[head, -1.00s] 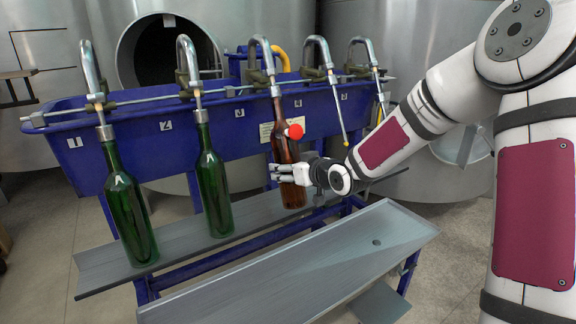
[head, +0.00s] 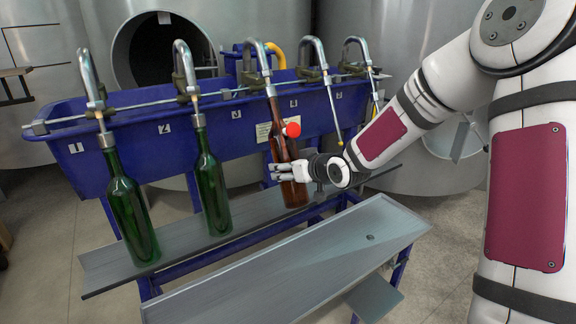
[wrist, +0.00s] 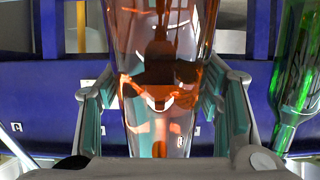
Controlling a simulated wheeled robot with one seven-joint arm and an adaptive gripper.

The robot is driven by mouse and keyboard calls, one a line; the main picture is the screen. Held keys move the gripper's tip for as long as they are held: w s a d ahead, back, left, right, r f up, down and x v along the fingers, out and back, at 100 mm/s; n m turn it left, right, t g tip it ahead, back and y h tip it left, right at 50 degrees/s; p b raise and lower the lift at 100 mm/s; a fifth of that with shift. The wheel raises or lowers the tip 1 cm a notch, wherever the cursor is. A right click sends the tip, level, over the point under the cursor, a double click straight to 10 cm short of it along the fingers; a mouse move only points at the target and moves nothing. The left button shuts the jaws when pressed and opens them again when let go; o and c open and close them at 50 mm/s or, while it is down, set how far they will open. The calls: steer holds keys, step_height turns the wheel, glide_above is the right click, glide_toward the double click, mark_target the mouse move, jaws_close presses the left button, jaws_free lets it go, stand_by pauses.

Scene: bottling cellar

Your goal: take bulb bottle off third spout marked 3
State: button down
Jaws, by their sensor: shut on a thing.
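The brown glass bottle (head: 283,150) hangs under the third spout (head: 259,66), beside the label 3 (head: 236,114). Its neck top meets the spout's lower end; I cannot tell how far the spout reaches inside. The bottle leans slightly, its base close to the grey shelf; I cannot tell whether they touch. My gripper (head: 284,172) is shut on the lower body of the bottle, coming from the right. In the wrist view the amber glass (wrist: 160,85) fills the space between the teal-padded fingers. The bottle's mouth is out of that view.
Green bottles hang under the first (head: 128,205) and second (head: 211,185) spouts; one also shows at right in the wrist view (wrist: 297,75). The fourth (head: 318,60) and fifth spouts are empty. A bare grey tray (head: 290,265) lies in front.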

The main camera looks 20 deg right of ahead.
steer(key=shift+s+d+f+b, duration=0.65)
steer(key=shift+s+f+b, duration=1.35)
steer(key=shift+f+b, duration=1.9)
steer(key=shift+s+d+f+b, duration=0.65)
steer(key=shift+s+f+b, duration=1.6)
steer(key=shift+f, duration=2.95)
steer(key=p+v, duration=0.2)
steer(key=v, duration=0.4)
steer(key=shift+s+d+f, duration=0.25)
steer(key=shift+s, duration=0.2)
